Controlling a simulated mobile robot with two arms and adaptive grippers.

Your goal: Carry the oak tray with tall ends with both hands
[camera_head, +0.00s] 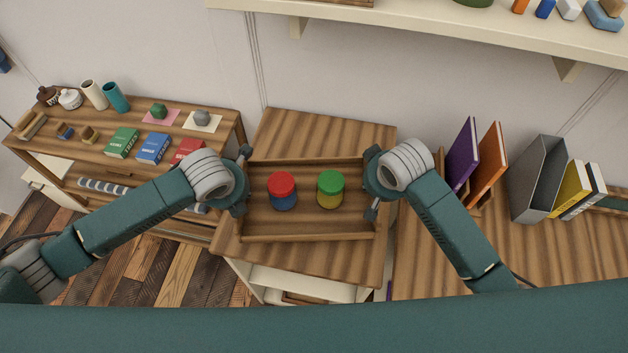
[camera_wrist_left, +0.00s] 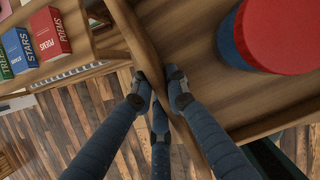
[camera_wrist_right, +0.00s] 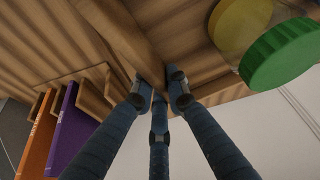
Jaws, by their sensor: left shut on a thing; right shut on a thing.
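The oak tray (camera_head: 310,237) is in the middle of the head view, above or on a wooden cabinet top; I cannot tell if it is lifted. A blue jar with a red lid (camera_head: 283,188) and a yellow jar with a green lid (camera_head: 330,187) stand upright in it. My left gripper (camera_head: 244,182) is shut on the tray's left end; the left wrist view shows its fingers (camera_wrist_left: 162,92) on both sides of the end wall (camera_wrist_left: 140,45). My right gripper (camera_head: 373,182) is shut on the right end; its fingers (camera_wrist_right: 160,92) straddle that wall (camera_wrist_right: 150,62).
The cabinet top (camera_head: 325,130) is clear behind the tray. At left a shelf unit (camera_head: 185,115) holds books, jars and small items. At right a desk (camera_head: 425,265) carries upright books (camera_head: 487,165) and a grey file holder (camera_head: 538,180). A wall shelf (camera_head: 420,28) runs above.

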